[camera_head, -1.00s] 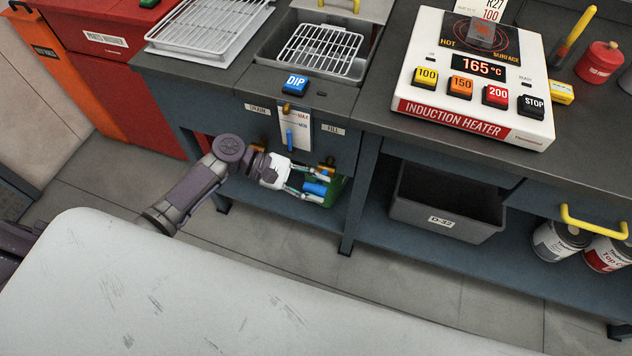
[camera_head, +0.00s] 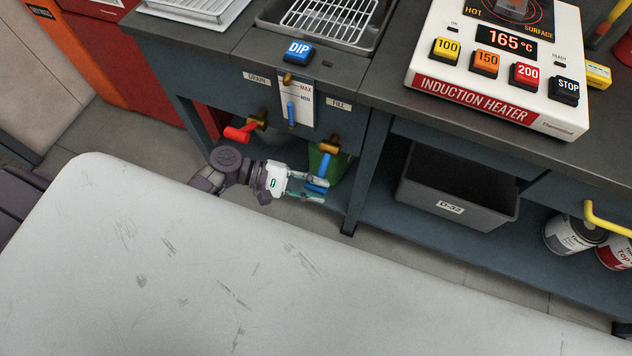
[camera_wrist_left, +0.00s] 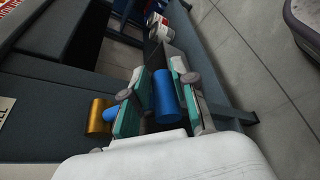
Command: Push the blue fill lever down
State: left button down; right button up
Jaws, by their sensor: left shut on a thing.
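The blue fill lever (camera_head: 323,165) hangs from a brass valve (camera_head: 331,145) under the FILL label (camera_head: 336,104) and points steeply down, a little to the left. My left gripper (camera_head: 314,190) is at its lower end, shut on the blue grip. In the left wrist view the blue grip (camera_wrist_left: 165,92) sits between the teal finger pads of my left gripper (camera_wrist_left: 160,100), with the brass valve (camera_wrist_left: 97,114) to the left. My right gripper is not in view.
A red lever (camera_head: 239,133) on the drain valve stands left of the fill lever. A green container (camera_head: 338,168) is partly hidden behind the fill valve. A grey bin (camera_head: 458,190) stands on the shelf to the right. A pale worktop (camera_head: 190,270) fills the foreground.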

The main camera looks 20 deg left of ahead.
pick_arm(q)
jog(key=shift+w+a+t, duration=0.25)
jog(key=shift+w+t, duration=0.05)
jog(key=shift+w, duration=0.35)
jog(key=c, duration=0.7)
grip_release()
jog(key=shift+w+f, duration=0.1)
jog(key=shift+f, duration=0.1)
jog(key=shift+a, duration=0.45)
jog(key=v, duration=1.1)
jog(key=shift+d, duration=0.1)
